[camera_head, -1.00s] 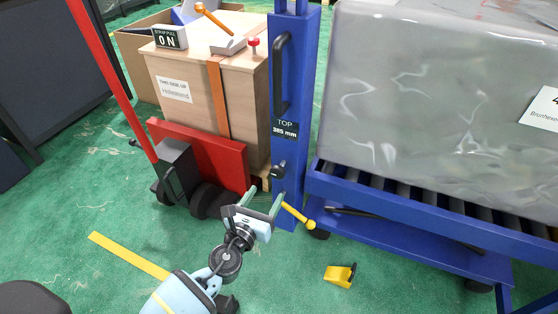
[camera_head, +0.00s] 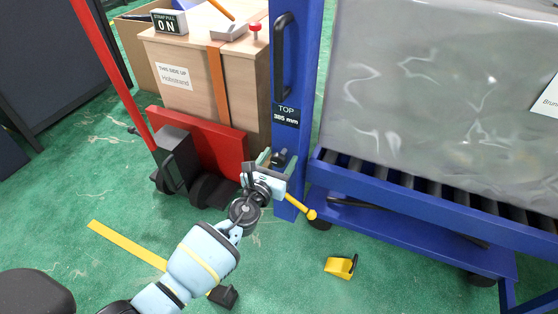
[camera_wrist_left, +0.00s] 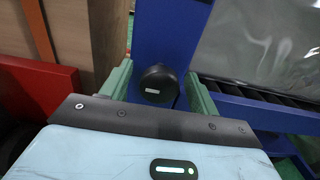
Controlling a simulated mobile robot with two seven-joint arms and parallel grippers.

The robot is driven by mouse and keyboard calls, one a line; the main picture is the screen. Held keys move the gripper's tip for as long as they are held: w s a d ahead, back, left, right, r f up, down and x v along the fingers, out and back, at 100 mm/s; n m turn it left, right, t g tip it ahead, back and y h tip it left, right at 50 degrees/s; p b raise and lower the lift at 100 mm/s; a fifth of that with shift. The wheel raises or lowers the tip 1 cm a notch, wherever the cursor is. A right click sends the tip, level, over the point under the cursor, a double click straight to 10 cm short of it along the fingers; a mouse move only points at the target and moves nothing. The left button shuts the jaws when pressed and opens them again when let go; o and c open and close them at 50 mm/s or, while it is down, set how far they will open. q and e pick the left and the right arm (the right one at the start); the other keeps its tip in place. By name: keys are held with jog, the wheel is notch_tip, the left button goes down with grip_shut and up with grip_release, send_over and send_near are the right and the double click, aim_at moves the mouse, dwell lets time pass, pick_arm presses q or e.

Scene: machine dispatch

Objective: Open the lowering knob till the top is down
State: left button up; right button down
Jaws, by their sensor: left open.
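The lowering knob (camera_wrist_left: 157,86) is a round black knob on the front of the blue column (camera_head: 312,75). In the head view the knob (camera_head: 281,157) is partly hidden by my left gripper (camera_head: 276,162). My left gripper is open. In the left wrist view its two green fingers (camera_wrist_left: 158,80) stand on either side of the knob, with gaps showing; I cannot tell whether they touch it. A sign (camera_head: 286,115) on the column reads TOP 385 mm. The blue roller top (camera_head: 420,188) carries a large grey wrapped load (camera_head: 430,90). My right gripper is not in view.
A yellow lever (camera_head: 300,207) with a ball end sticks out low on the column. A yellow wedge (camera_head: 341,267) lies on the green floor. A red hand truck (camera_head: 218,146) with a wooden crate (camera_head: 185,85) stands close at left. The floor in front is mostly clear.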

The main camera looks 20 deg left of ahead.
pick_arm(q)
jog(key=shift+w, duration=0.15)
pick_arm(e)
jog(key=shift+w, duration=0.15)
pick_arm(q)
jog(key=shift+c, duration=0.3)
jog(key=c, duration=0.9)
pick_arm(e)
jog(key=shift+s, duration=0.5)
